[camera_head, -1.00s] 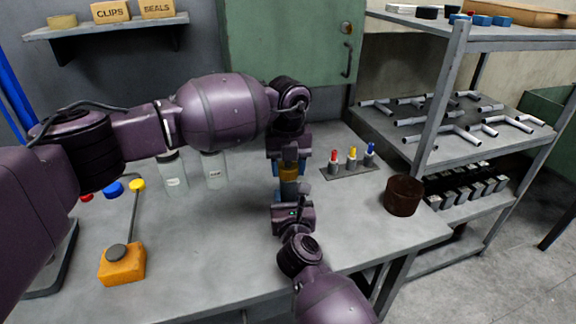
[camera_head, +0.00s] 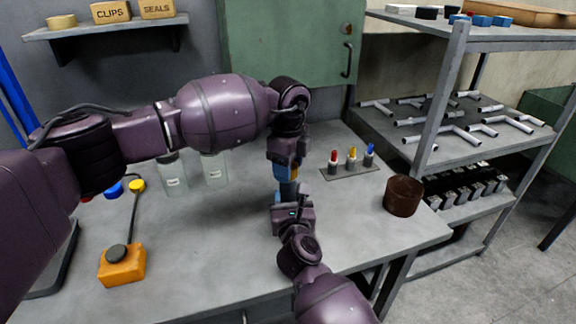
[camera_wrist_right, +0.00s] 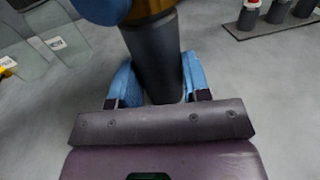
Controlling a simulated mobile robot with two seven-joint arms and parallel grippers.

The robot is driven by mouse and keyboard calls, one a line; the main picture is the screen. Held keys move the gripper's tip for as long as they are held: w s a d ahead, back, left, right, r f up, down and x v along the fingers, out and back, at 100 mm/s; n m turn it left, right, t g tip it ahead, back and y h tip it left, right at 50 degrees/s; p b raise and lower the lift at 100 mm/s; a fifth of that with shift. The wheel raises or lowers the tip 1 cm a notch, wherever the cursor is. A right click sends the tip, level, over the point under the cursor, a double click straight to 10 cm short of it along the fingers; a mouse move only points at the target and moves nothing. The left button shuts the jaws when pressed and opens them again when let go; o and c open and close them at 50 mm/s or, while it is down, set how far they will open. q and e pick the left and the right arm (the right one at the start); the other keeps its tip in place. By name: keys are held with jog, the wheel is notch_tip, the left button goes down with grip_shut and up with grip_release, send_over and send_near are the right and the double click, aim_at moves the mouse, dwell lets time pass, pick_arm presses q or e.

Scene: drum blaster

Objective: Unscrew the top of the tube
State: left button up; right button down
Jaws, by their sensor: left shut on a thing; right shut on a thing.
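The dark grey tube (camera_wrist_right: 155,62) stands roughly upright above the table, between the blue fingers of my right gripper (camera_wrist_right: 157,85). In the head view my right gripper (camera_head: 289,190) is shut on it from the near side. The tube's orange-brown top (camera_wrist_right: 150,10) shows at the upper edge of the wrist view, with a blue finger of my left gripper beside it. My left gripper (camera_head: 286,170) points down from above, shut on the top and hiding most of it in the head view.
A brown cup (camera_head: 403,196) and a small rack with red, yellow and blue-tipped items (camera_head: 350,167) stand to the right. Clear jars (camera_head: 172,173) stand at left, behind an orange block (camera_head: 122,265) with a rod. The front table surface (camera_head: 205,255) is clear.

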pick_arm(q)
jog(key=shift+r, duration=0.65)
jog(key=shift+r, duration=0.35)
jog(key=shift+r, duration=0.25)
dwell(0.4)
jog(key=shift+r, duration=1.9)
pick_arm(e)
jog(key=c, duration=0.5)
grip_release()
pick_arm(q)
jog(key=shift+r, duration=0.1)
pick_arm(e)
jog(key=shift+s, duration=0.1)
